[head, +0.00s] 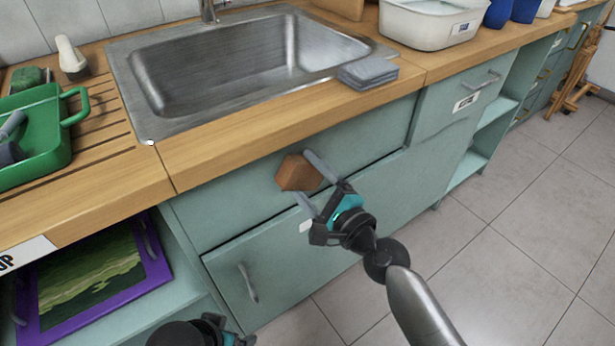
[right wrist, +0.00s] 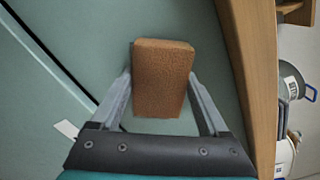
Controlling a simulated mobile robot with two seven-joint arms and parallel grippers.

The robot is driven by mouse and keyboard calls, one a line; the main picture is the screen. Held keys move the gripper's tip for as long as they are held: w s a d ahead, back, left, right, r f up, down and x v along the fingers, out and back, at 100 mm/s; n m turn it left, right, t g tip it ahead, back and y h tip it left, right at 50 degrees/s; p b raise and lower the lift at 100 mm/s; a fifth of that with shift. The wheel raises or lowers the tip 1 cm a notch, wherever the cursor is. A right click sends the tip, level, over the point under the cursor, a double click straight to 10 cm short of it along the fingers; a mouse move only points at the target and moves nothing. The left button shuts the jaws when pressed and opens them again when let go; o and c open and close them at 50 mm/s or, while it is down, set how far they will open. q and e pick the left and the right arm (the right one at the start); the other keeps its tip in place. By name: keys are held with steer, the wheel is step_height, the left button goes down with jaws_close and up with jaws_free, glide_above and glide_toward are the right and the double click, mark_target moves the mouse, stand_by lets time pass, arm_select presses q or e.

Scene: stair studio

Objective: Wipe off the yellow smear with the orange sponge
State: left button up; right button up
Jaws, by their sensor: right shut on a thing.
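The orange-brown sponge (head: 296,173) is held in front of the teal cabinet panel under the sink, below the counter's front edge. My right gripper (head: 304,178) is shut on it. In the right wrist view the sponge (right wrist: 163,78) sits between the two fingers and sticks out past their tips. I cannot tell whether it touches the panel. No yellow smear shows in either view. My left gripper (head: 218,333) shows only partly at the bottom edge of the head view, and its fingers cannot be made out.
The wooden counter (head: 225,150) holds a steel sink (head: 165,119), a folded grey cloth (head: 368,73), a white tub (head: 430,28) and a green tray (head: 66,143). A purple-framed picture (head: 155,268) lies on the lower left shelf.

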mark_target(321, 180)
steer(key=shift+w+d+b, duration=0.4)
steer(key=shift+w+d, duration=0.2)
steer(key=shift+d, duration=0.25)
steer(key=shift+w+d+b, duration=0.4)
steer(key=shift+w+d, duration=0.2)
steer(key=shift+d, duration=0.2)
steer(key=shift+a, duration=0.15)
steer(key=shift+s+a+r+p, duration=0.15)
steer(key=shift+s+a+p, duration=0.3)
steer(key=shift+a, duration=0.2)
steer(key=shift+s+a+p, duration=0.2)
steer(key=shift+s+a, duration=0.15)
steer(key=shift+a, duration=0.25)
steer(key=shift+s+a+p, duration=0.2)
steer(key=shift+s+a, duration=0.1)
steer(key=shift+a, duration=0.25)
steer(key=shift+s+d, duration=0.2)
steer(key=shift+s, duration=0.25)
steer(key=shift+d+v, duration=0.2)
steer(key=shift+v, duration=2.35)
steer(key=shift+w, duration=0.2)
